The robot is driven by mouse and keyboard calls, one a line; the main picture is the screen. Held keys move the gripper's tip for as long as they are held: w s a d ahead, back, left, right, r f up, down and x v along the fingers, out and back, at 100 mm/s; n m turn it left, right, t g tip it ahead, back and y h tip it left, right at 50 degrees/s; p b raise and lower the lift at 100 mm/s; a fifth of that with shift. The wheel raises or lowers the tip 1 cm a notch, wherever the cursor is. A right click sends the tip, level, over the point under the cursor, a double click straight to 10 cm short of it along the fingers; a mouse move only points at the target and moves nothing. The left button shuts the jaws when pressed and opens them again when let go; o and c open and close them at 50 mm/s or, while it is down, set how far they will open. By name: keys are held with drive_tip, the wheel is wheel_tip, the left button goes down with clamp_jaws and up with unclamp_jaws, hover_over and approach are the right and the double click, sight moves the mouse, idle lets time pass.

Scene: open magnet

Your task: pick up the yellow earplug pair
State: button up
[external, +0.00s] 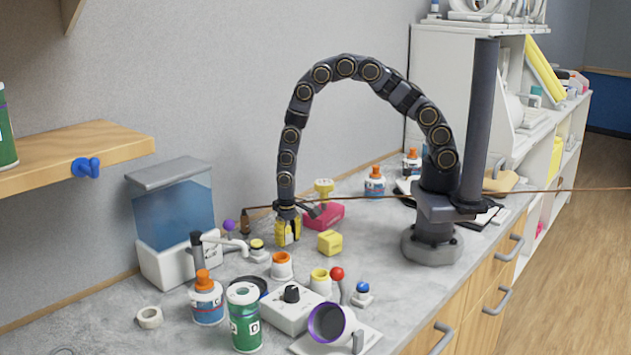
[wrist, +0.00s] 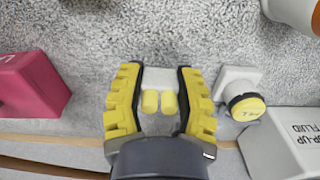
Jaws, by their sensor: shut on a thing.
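The yellow earplug pair (wrist: 159,103) shows in the wrist view as two short yellow cylinders side by side, on or against a small white block (wrist: 160,77). My gripper (wrist: 161,80) has its yellow-padded fingers on both sides of the pair and is shut on it. In the external view my gripper (external: 287,236) points down, low over the counter near the wall. The earplugs cannot be made out there, hidden by the fingers. Whether they touch the counter is unclear.
A pink box (wrist: 32,82) stands to the left in the wrist view. A yellow-topped button (wrist: 246,106) and a white box (wrist: 283,142) are close on the right. In the external view, a yellow cube (external: 329,242) and an orange-rimmed cup (external: 282,268) stand near my gripper.

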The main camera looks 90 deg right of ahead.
sight(288, 228)
wheel_tip(288, 228, up, 9)
drive_tip(key=shift+f, duration=0.1)
idle(0.6)
